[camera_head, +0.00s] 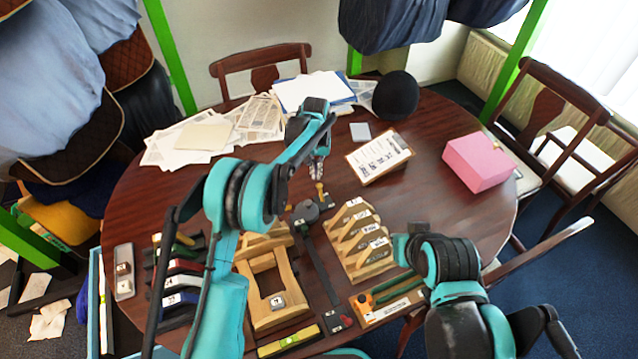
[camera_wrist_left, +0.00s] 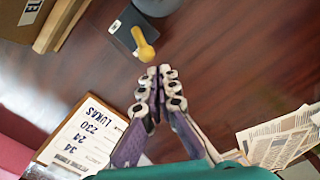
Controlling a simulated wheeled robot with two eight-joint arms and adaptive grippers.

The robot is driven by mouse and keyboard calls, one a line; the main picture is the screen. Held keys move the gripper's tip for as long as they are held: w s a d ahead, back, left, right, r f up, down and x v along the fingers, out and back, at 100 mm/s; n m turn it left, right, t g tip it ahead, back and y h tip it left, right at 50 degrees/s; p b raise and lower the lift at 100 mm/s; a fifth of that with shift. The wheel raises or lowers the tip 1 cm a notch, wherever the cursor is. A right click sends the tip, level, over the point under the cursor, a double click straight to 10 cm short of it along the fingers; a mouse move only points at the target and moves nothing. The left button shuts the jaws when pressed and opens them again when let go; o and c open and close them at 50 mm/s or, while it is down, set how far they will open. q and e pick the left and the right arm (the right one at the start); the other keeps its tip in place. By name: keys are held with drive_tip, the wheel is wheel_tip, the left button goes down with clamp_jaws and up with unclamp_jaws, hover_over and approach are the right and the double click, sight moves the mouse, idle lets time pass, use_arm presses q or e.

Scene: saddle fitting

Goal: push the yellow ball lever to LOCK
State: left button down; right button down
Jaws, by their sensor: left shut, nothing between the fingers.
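The yellow ball lever (camera_head: 320,188) stands on a small dark base plate near the table's middle. In the left wrist view the yellow ball (camera_wrist_left: 142,50) points toward my fingertips, and its dark base plate (camera_wrist_left: 124,28) lies behind it. My left gripper (camera_head: 317,172) is shut and empty, just beyond the ball in the head view. In the left wrist view its fingertips (camera_wrist_left: 158,75) are close to the ball, with a small gap showing. No LOCK marking can be read. My right arm is at the lower right, and its fingers are not visible.
A dark rail (camera_head: 318,265) with a round dark part runs toward the near edge. A wooden slotted rack (camera_head: 362,255) and a wooden frame (camera_head: 268,315) flank it. A clipboard (camera_head: 372,168), a pink box (camera_head: 478,160) and papers (camera_head: 190,145) lie farther out. Table near the clipboard's left is clear.

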sight(320, 185)
use_arm(q)
drive_tip(key=shift+f+b, duration=1.05)
drive_tip(key=shift+f, duration=0.55)
idle(0.4)
idle(0.4)
drive_tip(key=shift+s+d+b, duration=0.1)
drive_tip(key=shift+s+d, duration=0.15)
drive_tip(key=shift+s, duration=0.4)
drive_tip(key=shift+s+d+b, duration=0.1)
drive_tip(key=shift+s+d, duration=0.2)
drive_tip(key=shift+s, duration=0.35)
drive_tip(key=shift+s+d+b, duration=0.1)
drive_tip(key=shift+s+d, duration=0.15)
drive_tip(key=shift+s, duration=0.4)
drive_tip(key=shift+w+a, duration=0.25)
drive_tip(key=shift+w, duration=0.35)
drive_tip(key=shift+r+p, duration=2.15)
drive_tip(key=shift+r, duration=1.4)
